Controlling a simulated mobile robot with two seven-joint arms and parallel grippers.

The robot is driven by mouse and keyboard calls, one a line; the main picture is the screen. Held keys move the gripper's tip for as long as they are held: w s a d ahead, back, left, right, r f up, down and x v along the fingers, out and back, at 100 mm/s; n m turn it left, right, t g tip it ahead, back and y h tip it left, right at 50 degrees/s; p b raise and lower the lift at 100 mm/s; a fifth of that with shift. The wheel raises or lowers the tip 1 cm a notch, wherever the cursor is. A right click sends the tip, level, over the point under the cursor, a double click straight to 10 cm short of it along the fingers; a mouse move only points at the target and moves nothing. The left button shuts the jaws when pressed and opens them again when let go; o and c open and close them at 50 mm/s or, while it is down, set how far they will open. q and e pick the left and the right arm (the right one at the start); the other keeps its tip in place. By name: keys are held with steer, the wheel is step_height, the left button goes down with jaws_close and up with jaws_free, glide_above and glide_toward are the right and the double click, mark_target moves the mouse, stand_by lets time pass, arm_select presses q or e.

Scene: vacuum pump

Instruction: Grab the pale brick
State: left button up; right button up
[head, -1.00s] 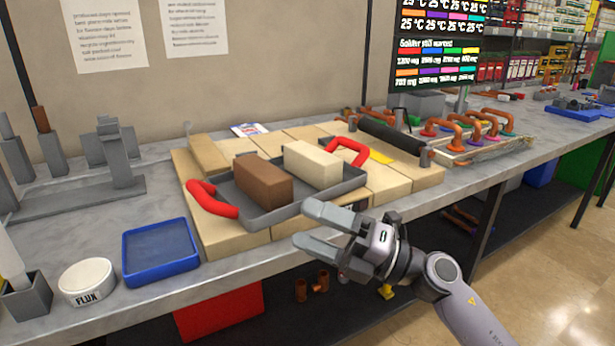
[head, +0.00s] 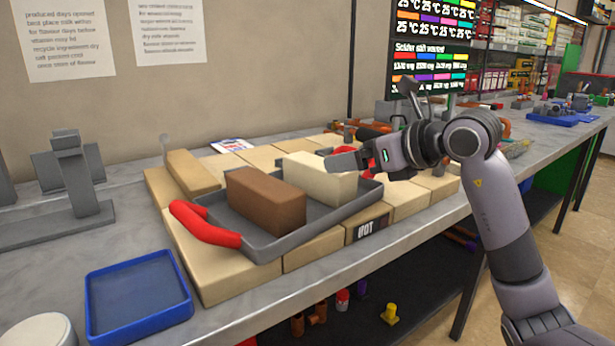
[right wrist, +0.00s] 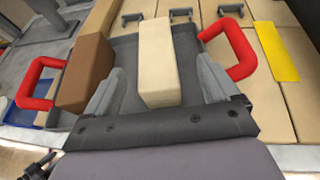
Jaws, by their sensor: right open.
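The pale brick (head: 318,177) stands beside the brown brick (head: 266,199) in a grey tray with red handles (head: 262,248). My right gripper (head: 370,158) is at the right end of the tray, close to the pale brick, and its near finger overlaps the brick's right end in the head view. In the right wrist view the pale brick (right wrist: 158,60) lies ahead between the two open fingers of the gripper (right wrist: 158,95), with a gap on each side. The left finger is near the brown brick (right wrist: 85,70). My left gripper is not in view.
The tray rests on a bed of tan firebricks (head: 225,275) on a grey bench. A blue tray (head: 138,295) lies at the front left. A yellow strip (right wrist: 278,52) lies on the firebricks right of the tray. A grey stand (head: 72,180) stands at the back left.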

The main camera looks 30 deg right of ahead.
mark_target(319, 162)
steer(key=shift+a+x, duration=0.2)
steer(key=shift+x, duration=1.45)
steer(key=shift+a+x, duration=0.15)
steer(key=shift+x, duration=1.5)
jaws_close()
steer(key=shift+r, duration=0.25)
